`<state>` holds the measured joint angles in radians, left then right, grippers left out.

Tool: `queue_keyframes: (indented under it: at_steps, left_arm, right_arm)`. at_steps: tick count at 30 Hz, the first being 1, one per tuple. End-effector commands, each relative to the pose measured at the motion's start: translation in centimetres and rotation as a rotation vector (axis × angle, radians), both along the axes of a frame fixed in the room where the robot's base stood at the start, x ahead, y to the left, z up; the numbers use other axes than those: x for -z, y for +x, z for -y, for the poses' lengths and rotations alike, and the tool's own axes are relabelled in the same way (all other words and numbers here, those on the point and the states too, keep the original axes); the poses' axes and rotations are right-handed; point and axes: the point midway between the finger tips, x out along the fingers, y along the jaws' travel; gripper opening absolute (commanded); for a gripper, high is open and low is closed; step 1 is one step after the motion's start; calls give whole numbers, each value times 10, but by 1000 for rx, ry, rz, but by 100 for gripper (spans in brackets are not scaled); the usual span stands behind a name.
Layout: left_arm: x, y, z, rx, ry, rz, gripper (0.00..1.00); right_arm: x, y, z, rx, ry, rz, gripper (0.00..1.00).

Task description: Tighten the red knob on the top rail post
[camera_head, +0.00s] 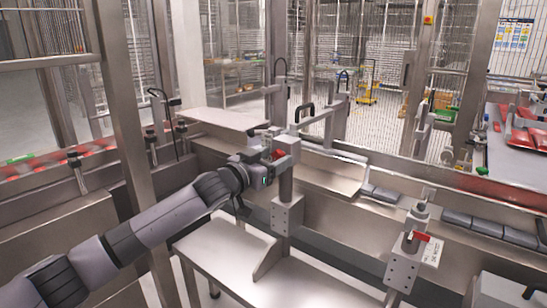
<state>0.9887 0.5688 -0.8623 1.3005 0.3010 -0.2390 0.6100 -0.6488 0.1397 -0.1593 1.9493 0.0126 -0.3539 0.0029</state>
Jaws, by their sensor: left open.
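A small red knob (278,154) shows at the upper part of a grey metal post (286,182) in the middle of the view. My left arm reaches in from the lower left. My left gripper (270,160) is right at this knob and is open. Its fingers are small here and partly merge with the post's fittings, so I cannot tell whether they touch the knob. My right gripper is not in view.
A second post (405,262) with a red part (421,236) stands at the right. A metal shelf (230,250) lies below my left gripper. A conveyor with dark flat packs (488,228) runs behind. A steel frame upright (128,120) stands close to my left arm.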

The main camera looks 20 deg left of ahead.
Motion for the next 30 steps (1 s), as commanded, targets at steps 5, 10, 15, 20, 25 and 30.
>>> queue_keyframes:
  at_steps: [5, 10, 15, 20, 25, 30]
  left_arm:
    - [0, 6, 2, 0, 0, -1, 62]
    - [0, 6, 2, 0, 0, 0, 62]
    - [0, 6, 2, 0, 0, 0, 42]
    - [0, 6, 2, 0, 0, -1, 6]
    - [0, 6, 2, 0, 7, 1, 6]
    - [-1, 6, 3, 0, 48, 16, 6]
  right_arm:
    - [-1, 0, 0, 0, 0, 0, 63]
    - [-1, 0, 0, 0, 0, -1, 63]
    - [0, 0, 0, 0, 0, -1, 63]
    - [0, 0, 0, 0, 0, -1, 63]
    - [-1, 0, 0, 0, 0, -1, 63]
    - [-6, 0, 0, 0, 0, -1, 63]
